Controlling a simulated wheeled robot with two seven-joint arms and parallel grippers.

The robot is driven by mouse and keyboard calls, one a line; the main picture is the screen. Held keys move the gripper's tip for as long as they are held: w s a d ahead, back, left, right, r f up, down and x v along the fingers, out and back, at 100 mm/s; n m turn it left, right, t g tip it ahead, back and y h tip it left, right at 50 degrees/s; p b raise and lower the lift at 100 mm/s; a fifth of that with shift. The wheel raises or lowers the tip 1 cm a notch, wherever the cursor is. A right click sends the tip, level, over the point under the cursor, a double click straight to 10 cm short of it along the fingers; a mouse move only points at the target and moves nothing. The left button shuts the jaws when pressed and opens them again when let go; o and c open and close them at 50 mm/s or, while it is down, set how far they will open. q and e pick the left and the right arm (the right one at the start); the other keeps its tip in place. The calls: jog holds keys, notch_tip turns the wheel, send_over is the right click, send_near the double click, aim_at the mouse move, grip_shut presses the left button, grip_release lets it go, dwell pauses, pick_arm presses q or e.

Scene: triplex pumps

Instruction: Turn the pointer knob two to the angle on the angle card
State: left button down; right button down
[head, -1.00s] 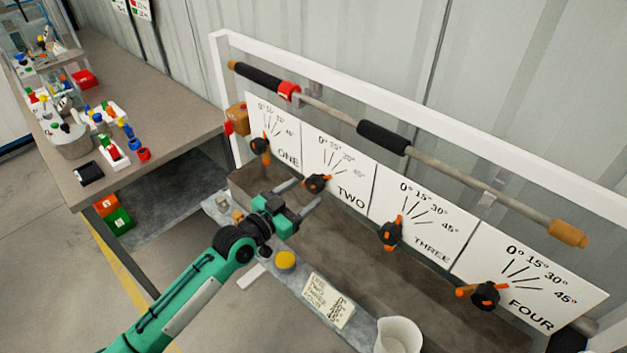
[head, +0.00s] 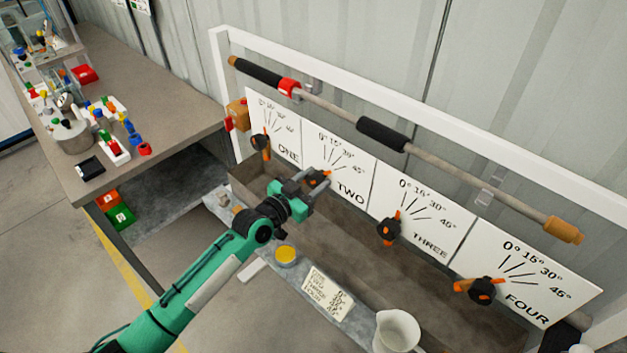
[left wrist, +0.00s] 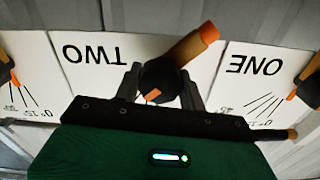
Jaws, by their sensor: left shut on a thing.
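Pointer knob two, black with an orange pointer, sits on the panel marked TWO (head: 337,168). In the head view my left gripper (head: 316,184) covers most of the knob. In the left wrist view knob two (left wrist: 160,80) lies between the two fingers of my left gripper (left wrist: 162,90), which is shut on it. Its orange bar (left wrist: 193,45) points up and to the right there, in an upside-down view. The angle card (head: 327,294) lies on the grey ledge, with lines of small writing that I cannot read surely. My right gripper is not in view.
Knob one (head: 261,142), knob three (head: 389,228) and knob four (head: 482,291) stand on neighbouring panels. A long bar (head: 450,172) runs above them. A white jug (head: 397,332) and a yellow-topped round thing (head: 286,254) stand on the ledge.

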pick_arm(q)
jog(key=shift+n, duration=1.5)
jog(key=c, duration=0.8)
grip_release()
jog(key=shift+s+a, duration=0.1)
jog(key=b+v, duration=0.3)
jog(key=v, duration=1)
jog(key=shift+s+a+b, duration=0.2)
jog(key=shift+s+b, duration=0.05)
jog(key=shift+b, duration=0.1)
